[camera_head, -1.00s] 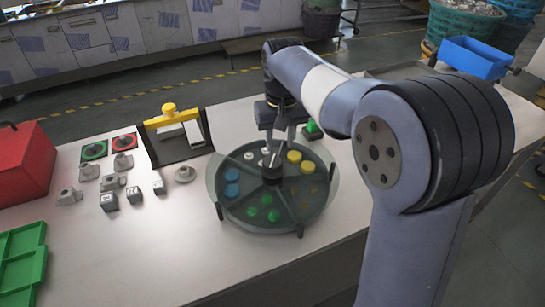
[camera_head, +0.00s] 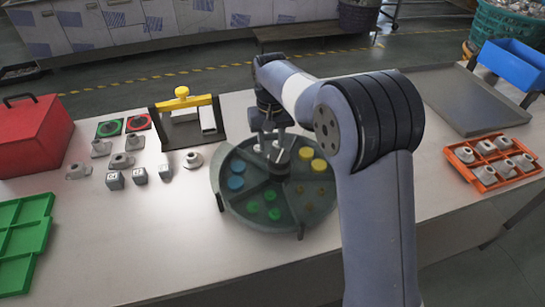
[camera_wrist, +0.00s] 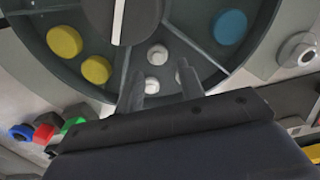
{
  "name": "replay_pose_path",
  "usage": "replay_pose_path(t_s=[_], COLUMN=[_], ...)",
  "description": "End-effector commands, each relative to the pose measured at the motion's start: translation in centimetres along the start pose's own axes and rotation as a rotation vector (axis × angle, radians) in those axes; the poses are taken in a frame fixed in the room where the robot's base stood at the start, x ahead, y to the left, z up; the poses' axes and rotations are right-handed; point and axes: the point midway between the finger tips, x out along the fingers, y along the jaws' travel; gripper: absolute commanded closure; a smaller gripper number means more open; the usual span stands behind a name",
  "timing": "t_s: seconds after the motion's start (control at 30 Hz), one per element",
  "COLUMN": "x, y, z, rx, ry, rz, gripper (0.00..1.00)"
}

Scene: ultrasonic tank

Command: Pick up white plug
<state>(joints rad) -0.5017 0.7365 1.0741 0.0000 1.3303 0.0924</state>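The round, divided tank (camera_head: 217,178) stands on the table, with small white plugs in its far compartment. In the wrist view, one white plug (camera_wrist: 157,55) sits ahead of the fingertips. In the head view my gripper (camera_head: 269,141) is over the far side of the tank; the exact height is unclear.
Yellow discs (camera_wrist: 96,69), a blue disc (camera_wrist: 230,27) and green pieces fill other compartments, separated by upright walls. A dark central hub (camera_head: 276,170) rises from the tank. A yellow-handled stand (camera_head: 183,104) is left; an orange tray (camera_head: 464,153) of grey parts is right.

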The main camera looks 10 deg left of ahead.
Motion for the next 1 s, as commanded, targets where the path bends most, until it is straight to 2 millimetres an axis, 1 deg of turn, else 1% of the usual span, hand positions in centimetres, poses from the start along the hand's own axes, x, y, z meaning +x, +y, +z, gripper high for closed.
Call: replay_pose_path(t_s=[0.1,0.23,0.33,0.53,0.93,1.0], x=[1.8,3.4,3.9,4.0,3.9,3.9], y=[0.2,0.2,0.2,0.2,0.2,0.2], z=[0.6,0.6,0.5,0.5,0.5,0.5], rx=[0.000,0.000,0.000,0.000,0.000,0.000], ry=[-0.005,-0.004,-0.001,0.000,0.000,0.000], rz=[0.000,0.000,0.000,0.000,0.000,0.000], gripper=[0.63,0.63,0.63,0.63,0.96,0.96])
